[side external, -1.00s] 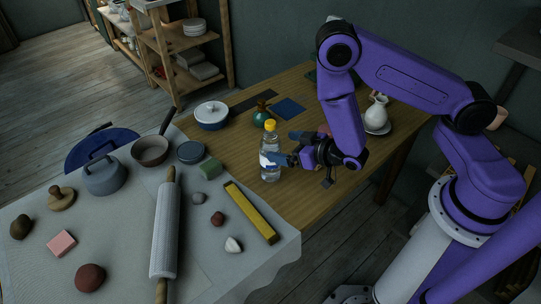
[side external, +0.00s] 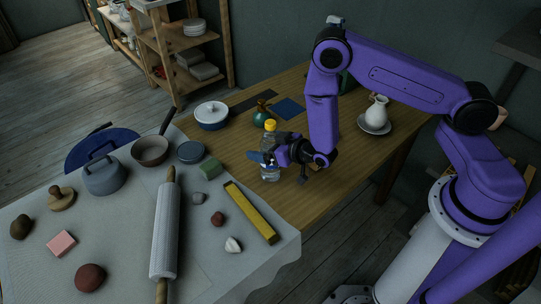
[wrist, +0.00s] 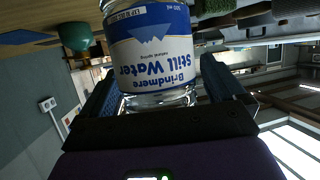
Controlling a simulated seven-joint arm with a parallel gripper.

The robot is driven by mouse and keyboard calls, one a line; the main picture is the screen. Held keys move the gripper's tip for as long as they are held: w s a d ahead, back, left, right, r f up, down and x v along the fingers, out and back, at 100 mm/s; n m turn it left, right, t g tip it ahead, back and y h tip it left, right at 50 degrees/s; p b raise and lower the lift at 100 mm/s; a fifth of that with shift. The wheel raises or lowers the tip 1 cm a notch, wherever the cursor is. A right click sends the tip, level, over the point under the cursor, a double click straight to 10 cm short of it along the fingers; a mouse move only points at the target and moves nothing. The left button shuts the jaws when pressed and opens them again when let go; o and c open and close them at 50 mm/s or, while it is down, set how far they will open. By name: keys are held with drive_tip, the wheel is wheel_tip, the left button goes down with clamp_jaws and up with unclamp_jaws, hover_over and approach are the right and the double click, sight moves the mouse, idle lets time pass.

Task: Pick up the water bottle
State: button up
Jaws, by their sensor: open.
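The water bottle (side external: 270,172) is clear with a yellow cap and stands upright on the wooden table. Its blue and white "Still Water" label fills the middle of the wrist view (wrist: 153,47). My gripper (side external: 262,158) is open around the bottle's middle. In the wrist view its two blue fingers (wrist: 155,88) lie on either side of the bottle, with the bottle between them. I cannot tell whether either finger touches it. The gripper hides part of the bottle in the side view.
A green block (side external: 210,168), a yellow bar (side external: 251,212) and a rolling pin (side external: 166,230) lie to the left on the cloth-covered area.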

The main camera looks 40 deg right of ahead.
drive_tip(key=c, duration=1.2)
drive_tip(key=shift+r, duration=0.1)
drive_tip(key=shift+c, duration=1.4)
